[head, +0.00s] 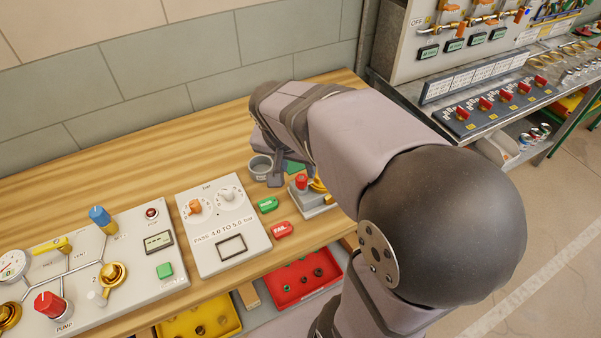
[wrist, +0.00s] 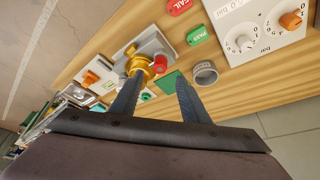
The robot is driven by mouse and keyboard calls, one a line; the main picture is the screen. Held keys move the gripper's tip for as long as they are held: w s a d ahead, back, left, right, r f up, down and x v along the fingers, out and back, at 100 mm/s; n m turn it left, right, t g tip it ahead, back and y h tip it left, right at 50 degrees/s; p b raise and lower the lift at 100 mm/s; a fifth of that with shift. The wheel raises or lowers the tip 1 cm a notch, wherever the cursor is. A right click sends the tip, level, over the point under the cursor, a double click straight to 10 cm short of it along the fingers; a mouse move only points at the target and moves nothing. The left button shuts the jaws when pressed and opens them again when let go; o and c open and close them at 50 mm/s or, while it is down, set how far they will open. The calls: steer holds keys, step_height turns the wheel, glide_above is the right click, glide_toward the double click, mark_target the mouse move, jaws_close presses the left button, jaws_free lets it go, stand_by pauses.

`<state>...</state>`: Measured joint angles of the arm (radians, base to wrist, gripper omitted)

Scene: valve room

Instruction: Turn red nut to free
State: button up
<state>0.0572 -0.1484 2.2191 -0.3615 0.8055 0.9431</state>
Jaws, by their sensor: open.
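The red nut (head: 301,180) stands on a pale grey block (head: 318,208) on the wooden bench, beside a brass fitting (head: 319,186). In the wrist view the red nut (wrist: 159,64) shows just past my fingertips, with the brass fitting (wrist: 139,64) to its left. My gripper (wrist: 160,77) is open and empty, its two dark fingers spread. The left finger overlaps the brass fitting in the picture; I cannot tell whether it touches. In the head view my gripper (head: 277,174) is partly hidden by my arm, just left of the nut.
A grey round cup (head: 260,167) and a green pad (head: 294,168) lie close to my gripper. Green PASS (head: 267,204) and red FAIL (head: 282,229) tags and a dial panel (head: 222,232) are left of the block. A red bin (head: 303,281) sits below the bench edge.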

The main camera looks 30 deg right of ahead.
mark_target(301, 178)
steer(key=shift+p+x, duration=0.4)
steer(key=shift+x, duration=3.1)
steer(key=shift+c, duration=0.7)
steer(key=c, duration=0.9)
